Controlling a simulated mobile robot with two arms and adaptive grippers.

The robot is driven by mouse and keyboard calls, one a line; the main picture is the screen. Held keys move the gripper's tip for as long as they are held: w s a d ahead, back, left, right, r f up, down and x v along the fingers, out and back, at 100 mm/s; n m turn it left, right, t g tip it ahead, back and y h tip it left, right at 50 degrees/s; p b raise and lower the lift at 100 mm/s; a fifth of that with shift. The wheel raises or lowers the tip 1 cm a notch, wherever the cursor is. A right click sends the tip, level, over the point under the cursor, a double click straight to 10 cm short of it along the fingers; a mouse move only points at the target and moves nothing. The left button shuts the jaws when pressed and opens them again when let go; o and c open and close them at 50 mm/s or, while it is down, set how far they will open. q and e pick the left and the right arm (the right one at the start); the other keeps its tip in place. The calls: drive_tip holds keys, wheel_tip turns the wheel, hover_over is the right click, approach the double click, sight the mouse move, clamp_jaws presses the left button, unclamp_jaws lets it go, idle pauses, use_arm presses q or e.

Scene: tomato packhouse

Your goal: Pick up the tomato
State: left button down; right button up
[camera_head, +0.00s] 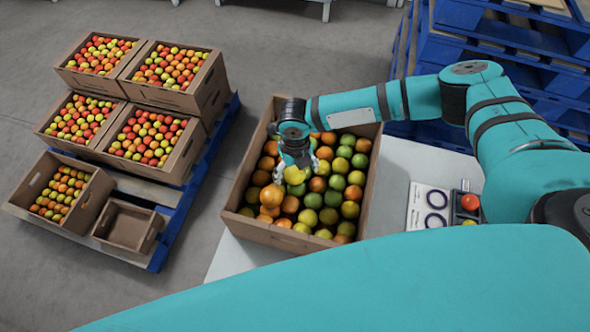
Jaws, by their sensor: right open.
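A cardboard crate (231,198) full of green, yellow and orange tomatoes stands on a pale table. My left gripper is not in view.
A white card with two dark rings (429,208) lies beside the dark tray. At left, several tomato crates (187,98) and a small empty box (128,226) stand on a blue pallet (175,232). Stacked blue pallets (510,36) stand behind the table.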

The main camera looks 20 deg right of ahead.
drive_tip(key=shift+f, duration=0.95)
drive_tip(key=c, duration=0.9)
drive_tip(key=shift+r, duration=0.1)
